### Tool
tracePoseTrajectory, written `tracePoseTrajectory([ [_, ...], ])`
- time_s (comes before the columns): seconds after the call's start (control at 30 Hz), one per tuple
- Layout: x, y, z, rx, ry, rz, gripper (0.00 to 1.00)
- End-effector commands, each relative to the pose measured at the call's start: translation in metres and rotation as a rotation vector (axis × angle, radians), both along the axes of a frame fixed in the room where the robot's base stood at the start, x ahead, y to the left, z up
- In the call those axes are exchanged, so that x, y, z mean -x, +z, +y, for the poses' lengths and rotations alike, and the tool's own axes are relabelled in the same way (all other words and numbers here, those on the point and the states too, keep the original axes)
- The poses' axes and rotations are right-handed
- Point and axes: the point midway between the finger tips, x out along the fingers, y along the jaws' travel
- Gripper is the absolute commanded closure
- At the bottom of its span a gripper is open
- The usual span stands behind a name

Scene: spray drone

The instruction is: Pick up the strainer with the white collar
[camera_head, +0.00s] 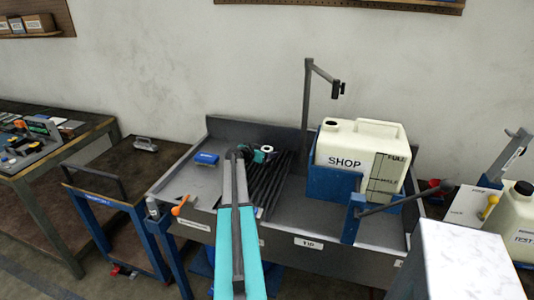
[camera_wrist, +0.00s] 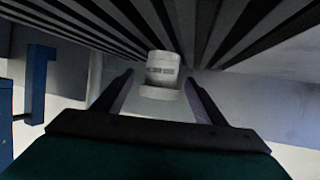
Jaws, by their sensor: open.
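The white-collared strainer (camera_wrist: 161,70) shows in the wrist view as a pale cylinder with a wider rim and small grey print. It is between the finger lines of my open gripper (camera_wrist: 159,78), with a gap visible on each side. In the head view a small white ring-like part (camera_head: 267,149) shows beside my gripper (camera_head: 258,155), at the back of the dark slatted rack (camera_head: 283,180). My wrist hides much of this spot, and I cannot tell how deep the strainer sits between the fingers.
A large cream SHOP tank (camera_head: 345,150) stands in a blue cradle (camera_head: 322,185) right of the rack. A grey post (camera_head: 306,110) rises behind. A blue block (camera_head: 206,158) and an orange-handled valve (camera_head: 180,206) are on the left of the grey sink bench (camera_head: 200,185).

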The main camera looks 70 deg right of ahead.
Motion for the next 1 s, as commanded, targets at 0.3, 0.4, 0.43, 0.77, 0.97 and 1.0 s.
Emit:
tracePoseTrajectory([
  [0.3, -0.0004, 0.0001, 0.0005, 0.000, 0.001, 0.000, 0.35],
  [0.4, -0.0007, 0.0002, 0.0005, 0.000, 0.001, 0.001, 0.35],
  [0.43, -0.0007, 0.0002, 0.0005, 0.000, 0.001, 0.001, 0.35],
  [0.77, -0.0011, 0.0004, 0.0007, 0.001, 0.001, 0.001, 0.79],
  [0.97, -0.0013, 0.0005, 0.0008, 0.001, 0.002, 0.000, 0.79],
  [1.0, -0.0014, 0.0007, 0.0008, 0.001, 0.002, 0.000, 0.79],
])
